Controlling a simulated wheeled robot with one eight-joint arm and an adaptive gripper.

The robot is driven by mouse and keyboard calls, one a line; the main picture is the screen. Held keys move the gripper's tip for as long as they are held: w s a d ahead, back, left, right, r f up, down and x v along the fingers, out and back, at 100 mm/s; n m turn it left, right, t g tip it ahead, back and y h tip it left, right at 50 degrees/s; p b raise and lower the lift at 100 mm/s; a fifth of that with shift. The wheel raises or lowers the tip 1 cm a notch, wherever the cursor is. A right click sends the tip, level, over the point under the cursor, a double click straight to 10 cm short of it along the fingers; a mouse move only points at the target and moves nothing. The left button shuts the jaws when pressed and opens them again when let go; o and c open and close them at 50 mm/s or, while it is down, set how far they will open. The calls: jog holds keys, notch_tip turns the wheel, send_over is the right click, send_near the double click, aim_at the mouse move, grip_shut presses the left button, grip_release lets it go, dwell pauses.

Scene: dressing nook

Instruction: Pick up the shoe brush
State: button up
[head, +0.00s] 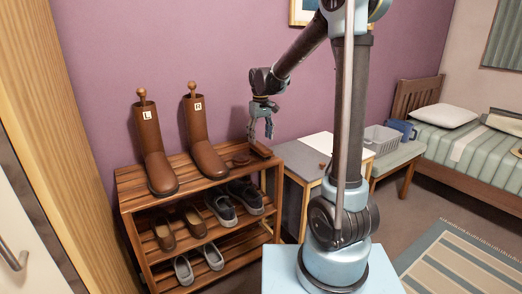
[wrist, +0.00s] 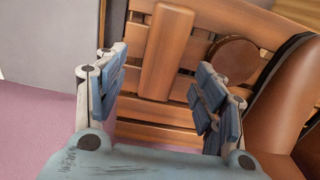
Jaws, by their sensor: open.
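The shoe brush (head: 260,148) looks like a long brown wooden block at the right end of the rack's top shelf. In the wrist view, the brush (wrist: 167,50) lies on the slats between my open fingers, nearer the left one. My gripper (head: 261,131) is above the brush in the head view, pointing down. In the wrist view my gripper (wrist: 163,85) is open and empty, with its two blue fingers apart. I cannot tell how far the fingertips are above the shelf.
A round brown tin (wrist: 233,60) lies right of the brush, close to the right finger. A brown boot (wrist: 288,105) stands beyond it. The wooden shoe rack (head: 130,183) holds more shoes below.

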aim_at(260, 145)
jog(key=shift+s+f, duration=0.15)
jog(key=shift+f, duration=2.95)
jog(key=c, duration=1.2)
